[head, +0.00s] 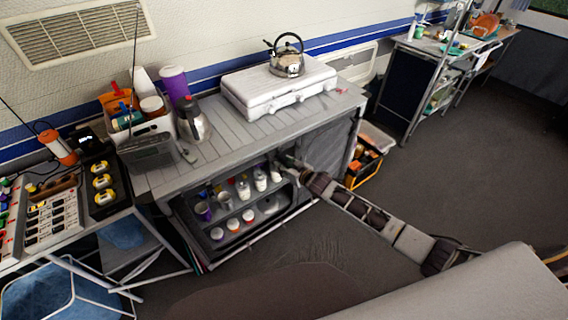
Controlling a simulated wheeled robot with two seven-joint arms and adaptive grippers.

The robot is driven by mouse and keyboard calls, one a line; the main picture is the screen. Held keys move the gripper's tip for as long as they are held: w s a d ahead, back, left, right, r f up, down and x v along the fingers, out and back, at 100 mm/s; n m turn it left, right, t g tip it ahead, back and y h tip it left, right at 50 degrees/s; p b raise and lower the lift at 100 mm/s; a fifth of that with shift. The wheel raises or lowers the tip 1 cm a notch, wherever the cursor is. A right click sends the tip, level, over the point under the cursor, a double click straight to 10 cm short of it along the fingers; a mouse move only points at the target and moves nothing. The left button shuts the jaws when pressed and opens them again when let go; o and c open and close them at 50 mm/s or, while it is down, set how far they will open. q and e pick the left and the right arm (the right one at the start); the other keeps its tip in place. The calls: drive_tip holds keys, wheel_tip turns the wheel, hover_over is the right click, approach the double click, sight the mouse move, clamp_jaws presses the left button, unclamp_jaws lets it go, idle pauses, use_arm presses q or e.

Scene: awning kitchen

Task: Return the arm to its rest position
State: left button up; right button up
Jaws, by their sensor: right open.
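My right arm (385,226) reaches in from the lower right across the open floor. Its gripper (281,160) is open, at the front of the grey cabinet (165,180), by the upper right of the open shelves (250,208). It is small and dark in the picture, and I cannot tell whether it touches anything. White bottles (260,180) stand on the shelf just left of and below it. My left gripper is out of the frame.
A white camping stove (278,88) with a steel kettle (287,60) stands on the cabinet top. A crate (366,160) with orange items sits on the floor right of the cabinet. The dark floor (450,150) to the right is clear.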

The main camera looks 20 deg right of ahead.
drive_tip(key=shift+n, duration=0.4)
drive_tip(key=s+d+f+n+g+h, duration=0.15)
drive_tip(key=d+f+h, duration=0.25)
drive_tip(key=d+f, duration=1)
drive_tip(key=s+d+f+m+g+h, duration=0.1)
drive_tip(key=s+d+f+g, duration=0.15)
drive_tip(key=s+f, duration=0.5)
drive_tip(key=s+d+f+g+h, duration=0.1)
drive_tip(key=s+d+f, duration=0.4)
drive_tip(key=f, duration=0.4)
drive_tip(key=s+a+f+m+g, duration=0.1)
drive_tip(key=s+a+f+g, duration=0.1)
drive_tip(key=s+f, duration=0.6)
drive_tip(key=s+a+f+m+g, duration=0.1)
drive_tip(key=s+f, duration=0.3)
drive_tip(key=s, duration=0.9)
drive_tip(key=s+a+f+g, duration=0.1)
drive_tip(key=s+a+f, duration=0.1)
drive_tip(key=s, duration=0.6)
drive_tip(key=s+a+f+g, duration=0.1)
drive_tip(key=s+a, duration=0.3)
drive_tip(key=s, duration=0.4)
drive_tip(key=s+a+f+g+y, duration=0.1)
drive_tip(key=s+a+f, duration=0.1)
drive_tip(key=s, duration=0.7)
drive_tip(key=shift+a+f+m+g, duration=0.3)
drive_tip(key=shift+a+m, duration=0.15)
drive_tip(key=shift+a, duration=0.15)
